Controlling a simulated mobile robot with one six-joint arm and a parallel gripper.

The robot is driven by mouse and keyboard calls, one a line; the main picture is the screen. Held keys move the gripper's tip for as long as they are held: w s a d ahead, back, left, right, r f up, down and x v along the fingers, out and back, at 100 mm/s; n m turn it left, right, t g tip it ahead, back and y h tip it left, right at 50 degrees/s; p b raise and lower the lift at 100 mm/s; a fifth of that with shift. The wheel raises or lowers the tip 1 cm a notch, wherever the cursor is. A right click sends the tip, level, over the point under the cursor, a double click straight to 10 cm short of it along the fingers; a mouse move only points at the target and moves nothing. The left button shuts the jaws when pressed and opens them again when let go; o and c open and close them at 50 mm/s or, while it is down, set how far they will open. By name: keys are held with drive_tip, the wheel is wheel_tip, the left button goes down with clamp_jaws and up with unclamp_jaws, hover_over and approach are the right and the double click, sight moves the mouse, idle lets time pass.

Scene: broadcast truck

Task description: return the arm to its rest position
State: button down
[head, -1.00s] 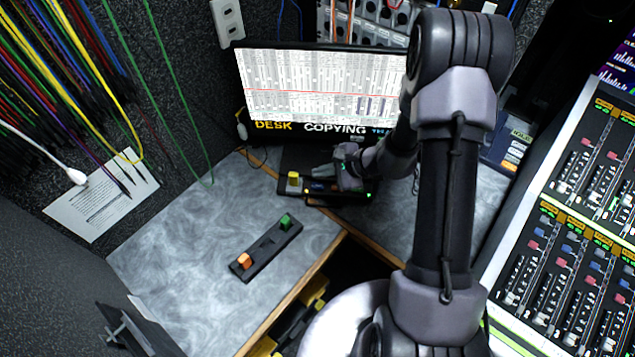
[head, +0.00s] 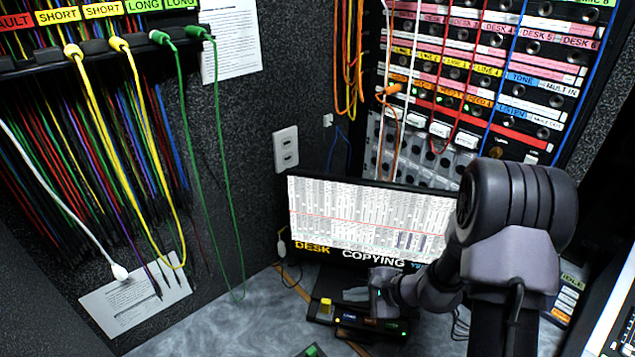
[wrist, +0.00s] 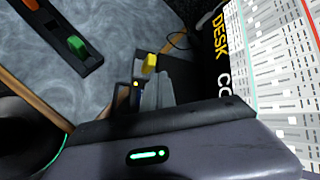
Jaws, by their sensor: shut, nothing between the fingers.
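My gripper (head: 358,294) is in front of the monitor, low over the black device with a yellow block at the back of the desk. In the wrist view my gripper's grey fingers (wrist: 157,90) are together with nothing between them, close beside the yellow block (wrist: 150,63). I cannot tell whether the fingers touch the device (head: 345,318). My arm (head: 515,230) reaches in from the right and hides the monitor's right end.
The monitor (head: 365,215) reads "DESK COPYING". A patch panel (head: 480,70) with cords stands behind it. Hanging cables (head: 110,150) and a sheet of paper (head: 135,295) are at left. A bar with a green block (wrist: 77,45) lies on the desk (wrist: 110,25).

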drive_tip(key=s+a+r+n+g, duration=0.1)
drive_tip(key=s+a+r+n, duration=0.15)
drive_tip(key=r, duration=0.35)
drive_tip(key=s+a+r+n, duration=0.1)
drive_tip(key=a+r+n, duration=0.15)
drive_tip(key=r, duration=0.35)
drive_tip(key=s+a+r+n+g+h, duration=0.1)
drive_tip(key=s+a+r+n, duration=0.3)
drive_tip(key=s+r, duration=0.8)
drive_tip(key=s+d+r+n+t+h, duration=0.1)
drive_tip(key=s+d+r+n+h, duration=0.2)
drive_tip(key=s, duration=0.6)
drive_tip(key=shift+d+r+t+h, duration=0.3)
drive_tip(key=shift+d+t+h, duration=0.15)
drive_tip(key=shift+d, duration=0.6)
